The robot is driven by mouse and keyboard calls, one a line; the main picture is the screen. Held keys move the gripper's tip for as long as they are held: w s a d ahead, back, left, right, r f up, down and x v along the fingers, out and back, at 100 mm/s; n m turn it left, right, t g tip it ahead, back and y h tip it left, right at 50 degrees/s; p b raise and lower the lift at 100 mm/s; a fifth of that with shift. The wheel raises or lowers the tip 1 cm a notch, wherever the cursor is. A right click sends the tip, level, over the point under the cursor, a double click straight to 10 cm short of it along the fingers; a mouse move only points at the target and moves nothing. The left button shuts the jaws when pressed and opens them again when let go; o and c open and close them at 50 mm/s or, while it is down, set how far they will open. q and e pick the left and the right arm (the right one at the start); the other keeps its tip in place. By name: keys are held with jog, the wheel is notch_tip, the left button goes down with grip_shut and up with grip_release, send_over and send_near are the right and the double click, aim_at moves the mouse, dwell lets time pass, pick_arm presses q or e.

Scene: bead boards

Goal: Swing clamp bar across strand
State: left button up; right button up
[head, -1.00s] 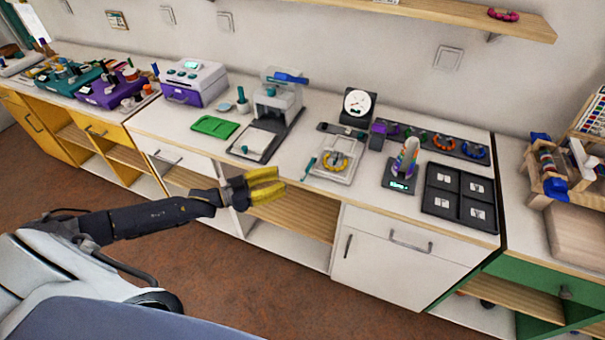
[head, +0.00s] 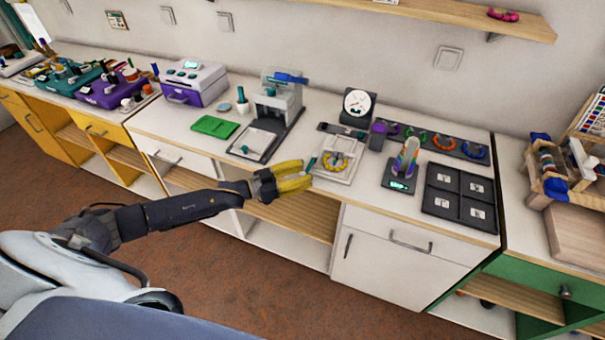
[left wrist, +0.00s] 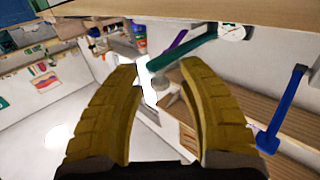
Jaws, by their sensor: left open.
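A short teal bar (head: 311,164), apparently the clamp bar, shows at the board's left side, partly behind my fingers. My left gripper (head: 306,174) has yellow fingers, open and empty, at the board's left front edge. In the left wrist view the teal bar (left wrist: 186,50) crosses just beyond the spread fingertips (left wrist: 160,68). Contact cannot be told. My right gripper is not in view.
A grey press with a blue lever (head: 290,78) stands left of the board. Right of it are a small display stand (head: 398,184) and a dark tray (head: 432,204). A green mat (head: 214,126) lies farther left. Bare counter lies between the press and the board.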

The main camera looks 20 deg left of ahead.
pick_arm(q)
jog(key=c, duration=0.9)
grip_shut()
jog(key=shift+s+f, duration=0.1)
jog(key=shift+f, duration=0.05)
jog(key=shift+d, duration=0.15)
